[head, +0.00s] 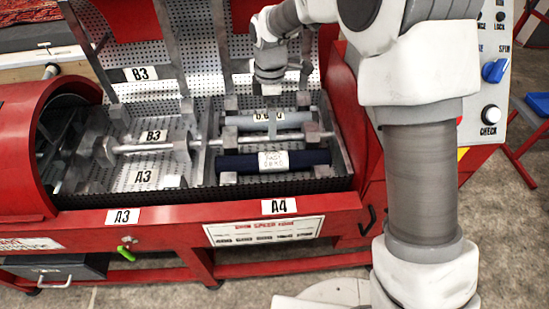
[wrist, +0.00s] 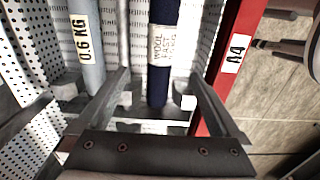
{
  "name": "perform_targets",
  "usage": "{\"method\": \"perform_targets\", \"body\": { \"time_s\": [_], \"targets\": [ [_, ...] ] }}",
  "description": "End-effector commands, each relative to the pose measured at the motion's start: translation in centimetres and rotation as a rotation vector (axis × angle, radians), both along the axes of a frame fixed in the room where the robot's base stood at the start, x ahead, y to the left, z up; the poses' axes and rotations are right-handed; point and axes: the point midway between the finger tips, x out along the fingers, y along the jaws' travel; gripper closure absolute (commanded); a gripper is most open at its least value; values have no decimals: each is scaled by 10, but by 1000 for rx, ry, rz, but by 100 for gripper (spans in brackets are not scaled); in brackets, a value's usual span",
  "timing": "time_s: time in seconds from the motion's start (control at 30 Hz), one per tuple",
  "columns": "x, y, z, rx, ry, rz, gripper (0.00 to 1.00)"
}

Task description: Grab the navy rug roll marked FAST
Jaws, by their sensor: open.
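The navy rug roll (head: 312,158) lies level across the front of bay A4. Its pale paper label (head: 274,160) reads FAST on one line. In the wrist view the navy roll (wrist: 158,88) runs up and down the picture, its label (wrist: 163,44) facing me. My gripper (head: 270,84) is open and empty, above the back part of the bay in the head view. In the wrist view its two fingers (wrist: 160,80) show on either side of the navy roll; I see no contact, and the height gap is hard to judge.
A grey roll (head: 290,121) tagged 0.6 KG lies parallel behind the navy one; it shows left of it in the wrist view (wrist: 93,78). Metal brackets stand around both rolls. The red front rail (head: 180,218) bounds the bay. A control panel (head: 492,90) stands right.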

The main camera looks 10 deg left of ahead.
Motion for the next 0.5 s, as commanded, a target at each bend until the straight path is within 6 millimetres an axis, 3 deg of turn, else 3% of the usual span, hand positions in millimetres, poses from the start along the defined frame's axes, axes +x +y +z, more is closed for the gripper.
{"method": "perform_targets", "body": {
  "time_s": [0.5],
  "targets": [
    [-1, 0, -104, -3, 3, 5, 0]
  ]
}}
